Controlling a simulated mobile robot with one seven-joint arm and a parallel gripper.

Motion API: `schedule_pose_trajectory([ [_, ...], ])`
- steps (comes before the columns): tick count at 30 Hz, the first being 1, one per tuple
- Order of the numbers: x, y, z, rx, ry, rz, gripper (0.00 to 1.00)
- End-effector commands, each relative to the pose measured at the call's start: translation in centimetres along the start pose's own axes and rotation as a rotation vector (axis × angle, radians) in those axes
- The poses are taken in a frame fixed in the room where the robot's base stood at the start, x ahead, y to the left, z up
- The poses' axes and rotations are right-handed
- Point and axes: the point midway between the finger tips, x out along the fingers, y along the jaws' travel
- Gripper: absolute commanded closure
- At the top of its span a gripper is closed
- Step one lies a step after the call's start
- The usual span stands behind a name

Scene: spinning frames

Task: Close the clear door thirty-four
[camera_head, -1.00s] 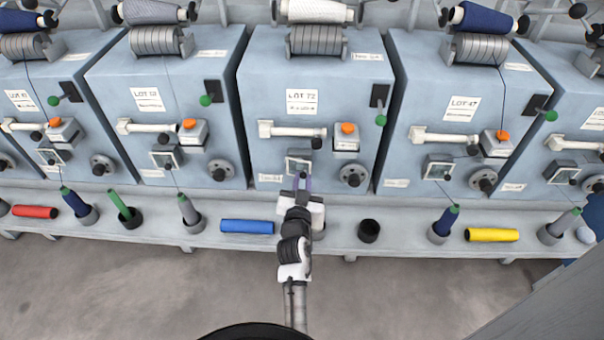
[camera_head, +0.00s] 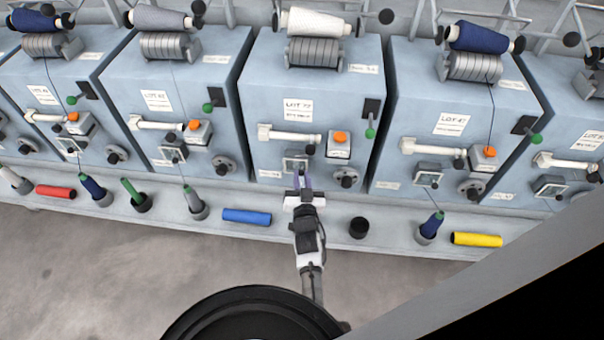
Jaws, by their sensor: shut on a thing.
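The middle blue-grey machine (camera_head: 320,85) carries a LOT label (camera_head: 298,109) whose number I cannot read surely; I see no clear thirty-four. Low on its front is a small framed clear door (camera_head: 294,163), seemingly flat against the machine, though its angle is hard to tell. My gripper (camera_head: 302,179) reaches up from below to this door's lower edge. Its narrow fingers, with purple on them, are close together and shut at the door; the exact grip point is too small to see. The fingers hide part of the door's bottom.
A white bar handle (camera_head: 291,136), orange button (camera_head: 340,138) and dark knob (camera_head: 346,178) surround the door. The ledge below bears a blue tube (camera_head: 247,216), a black cup (camera_head: 359,228) and a yellow tube (camera_head: 476,239). A grey panel (camera_head: 500,262) crosses the lower right. The floor is clear at left.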

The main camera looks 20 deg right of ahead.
Motion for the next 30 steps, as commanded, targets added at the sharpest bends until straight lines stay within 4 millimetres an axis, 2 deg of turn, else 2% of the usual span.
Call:
schedule_pose_trajectory([
  [15,0.01,0.02,0.04,0.001,-0.002,-0.005,1.0],
  [16,0.01,0.02,0.04,0.001,-0.002,-0.005,0.81],
  [21,0.01,0.01,0.03,0.001,-0.002,-0.005,0.6],
  [30,0.0,-0.01,0.03,0.0,-0.002,-0.006,0.6],
])
